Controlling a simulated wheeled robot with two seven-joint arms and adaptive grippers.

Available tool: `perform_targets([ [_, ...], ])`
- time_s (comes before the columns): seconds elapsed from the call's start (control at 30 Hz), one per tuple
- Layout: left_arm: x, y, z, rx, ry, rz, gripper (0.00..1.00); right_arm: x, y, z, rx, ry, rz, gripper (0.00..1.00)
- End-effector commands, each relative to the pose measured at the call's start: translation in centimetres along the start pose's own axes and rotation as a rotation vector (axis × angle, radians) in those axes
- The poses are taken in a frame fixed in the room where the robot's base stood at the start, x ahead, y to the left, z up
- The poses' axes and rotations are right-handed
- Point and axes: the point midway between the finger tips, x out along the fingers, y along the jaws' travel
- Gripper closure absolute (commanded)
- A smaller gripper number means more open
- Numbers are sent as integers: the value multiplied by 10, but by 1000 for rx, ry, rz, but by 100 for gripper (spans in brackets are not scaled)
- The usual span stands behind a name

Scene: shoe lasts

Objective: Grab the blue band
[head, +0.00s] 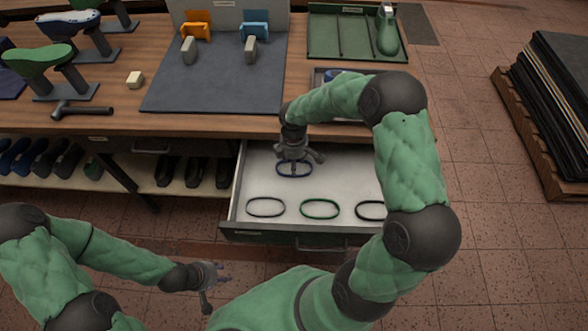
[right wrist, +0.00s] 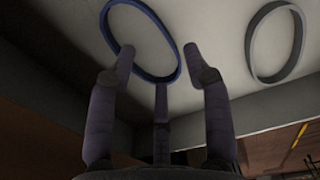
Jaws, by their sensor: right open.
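The blue band (head: 277,168) lies flat near the back of the open drawer (head: 345,165). It also shows in the right wrist view (right wrist: 153,79) as a dark blue loop. My right gripper (head: 296,163) is above the blue band with its fingers spread and nothing between them. In the right wrist view the open fingers (right wrist: 158,75) reach toward the near part of the loop; whether they touch it cannot be told. My left gripper (head: 217,276) is open and empty, low in front of the drawer, away from the band.
A dark band (head: 266,214), a green band (head: 320,216) and a black band (head: 371,217) lie along the drawer's front. A grey band (right wrist: 250,48) is beside the blue one in the right wrist view. The workbench (head: 200,122) edge overhangs the drawer's back.

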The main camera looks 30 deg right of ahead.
Motion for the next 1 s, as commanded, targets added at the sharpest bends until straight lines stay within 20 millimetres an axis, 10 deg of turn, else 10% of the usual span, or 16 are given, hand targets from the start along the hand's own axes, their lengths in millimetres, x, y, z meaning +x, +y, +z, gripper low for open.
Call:
perform_targets([
  [0.67, 25, -9, -1, 0, 0, 0, 60, 50, -3, 1, 0, 1, 0, 50],
  [0.83, 25, -9, -1, 0, 0, 0, 60, 50, -3, 1, 0, 1, 0, 95],
  [1.0, 25, -9, -1, 0, 0, 0, 60, 50, -3, 1, 0, 1, 0, 98],
])
